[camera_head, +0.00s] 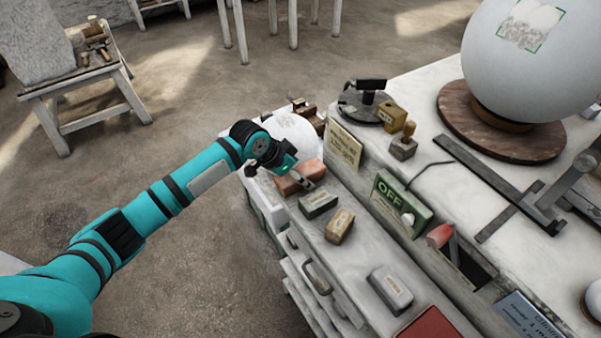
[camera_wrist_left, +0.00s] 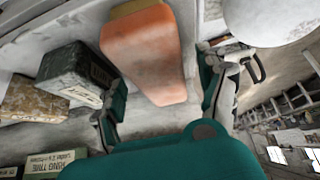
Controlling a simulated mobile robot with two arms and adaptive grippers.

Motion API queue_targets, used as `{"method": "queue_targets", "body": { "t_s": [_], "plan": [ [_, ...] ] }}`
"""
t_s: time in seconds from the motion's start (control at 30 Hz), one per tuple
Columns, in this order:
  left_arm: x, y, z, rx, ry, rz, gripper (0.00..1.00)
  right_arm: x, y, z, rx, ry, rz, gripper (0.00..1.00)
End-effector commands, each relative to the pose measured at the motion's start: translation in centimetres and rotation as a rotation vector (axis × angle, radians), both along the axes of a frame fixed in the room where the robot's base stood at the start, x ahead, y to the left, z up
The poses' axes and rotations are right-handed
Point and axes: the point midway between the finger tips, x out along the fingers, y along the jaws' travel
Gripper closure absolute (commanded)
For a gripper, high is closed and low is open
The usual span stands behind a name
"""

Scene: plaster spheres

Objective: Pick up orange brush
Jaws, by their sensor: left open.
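The orange brush (camera_head: 296,180) lies on the narrow front shelf of the workbench, at the far end of a row of blocks. In the left wrist view the orange brush (camera_wrist_left: 145,55) is a tapered orange block with a paler tan end. My left gripper (camera_head: 291,172) is right over the brush in the head view and partly covers it. In the left wrist view my left gripper (camera_wrist_left: 163,98) is open, with one teal finger on each side of the brush's near end. I cannot tell whether the fingers touch it. My right gripper is not in view.
A dark green block (camera_head: 317,203), a tan block (camera_head: 340,226) and a grey-white block (camera_head: 390,289) lie along the same shelf. A large white sphere (camera_head: 515,60) stands back right.

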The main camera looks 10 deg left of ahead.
Motion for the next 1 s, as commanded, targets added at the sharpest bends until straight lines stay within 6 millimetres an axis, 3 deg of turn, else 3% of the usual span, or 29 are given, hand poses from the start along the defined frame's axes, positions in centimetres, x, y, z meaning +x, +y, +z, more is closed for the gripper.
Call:
{"method": "queue_targets", "body": {
  "t_s": [0.13,0.37,0.87,1.0],
  "plan": [
    [0.5,-0.5,-1.1,0.0,0.0,0.0,0.25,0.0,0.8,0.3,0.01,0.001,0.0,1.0],
    [0.6,-0.5,-1.3,0.001,-0.001,0.0,0.25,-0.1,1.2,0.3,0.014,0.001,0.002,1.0],
    [0.5,-0.5,-1.3,0.001,-0.001,0.0,0.89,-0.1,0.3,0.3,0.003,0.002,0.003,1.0],
    [0.6,-0.5,-1.2,0.0,-0.002,0.0,0.9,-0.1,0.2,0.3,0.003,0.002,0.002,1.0]
  ]
}}
